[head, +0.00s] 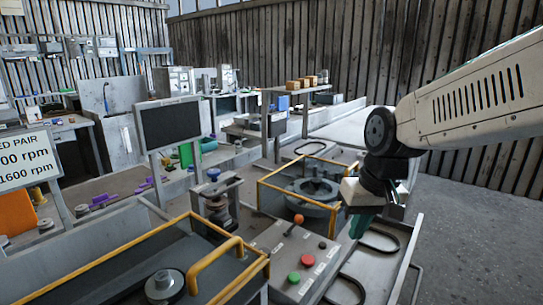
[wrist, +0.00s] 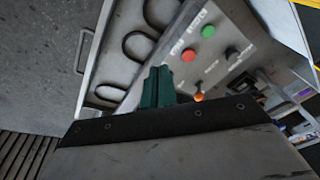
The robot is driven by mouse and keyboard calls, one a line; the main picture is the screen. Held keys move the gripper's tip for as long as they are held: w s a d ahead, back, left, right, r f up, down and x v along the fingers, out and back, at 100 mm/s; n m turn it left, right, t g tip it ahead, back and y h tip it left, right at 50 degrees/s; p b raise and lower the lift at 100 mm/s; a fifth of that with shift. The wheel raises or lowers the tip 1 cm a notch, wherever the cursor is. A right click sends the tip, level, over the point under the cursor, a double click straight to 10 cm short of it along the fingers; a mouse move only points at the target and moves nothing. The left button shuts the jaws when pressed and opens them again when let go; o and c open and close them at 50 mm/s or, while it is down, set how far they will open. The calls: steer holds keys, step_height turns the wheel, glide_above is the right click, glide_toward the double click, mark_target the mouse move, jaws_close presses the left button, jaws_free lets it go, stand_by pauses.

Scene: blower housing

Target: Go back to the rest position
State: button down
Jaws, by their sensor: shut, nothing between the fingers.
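My gripper (head: 361,224) hangs at the end of my arm at the right of the head view, with green fingers pointing down. The fingers are together and hold nothing. In the wrist view the green fingers of my gripper (wrist: 158,88) are above the edge between a belt tray and a control panel. The control panel (head: 262,243) has a green button (head: 294,277), a red button (head: 308,261) and an orange-knobbed lever (head: 298,219). My gripper is apart from these, above and to the right in the head view.
A tray (head: 404,262) with several black belts lies below my gripper. A yellow-framed guard (head: 262,196) around a round housing (head: 312,192) stands to its left. A yellow-handled cover (head: 215,258) is at the front left. Open concrete floor (head: 480,235) lies to the right.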

steer(key=s+d, duration=0.4)
steer(key=s, duration=0.5)
steer(key=s+d+r+m+h, duration=0.1)
steer(key=s+d, duration=0.3)
steer(key=s, duration=0.6)
steer(key=shift+s+r+g, duration=0.15)
steer(key=shift+r+g, duration=0.05)
steer(key=shift+g, duration=0.1)
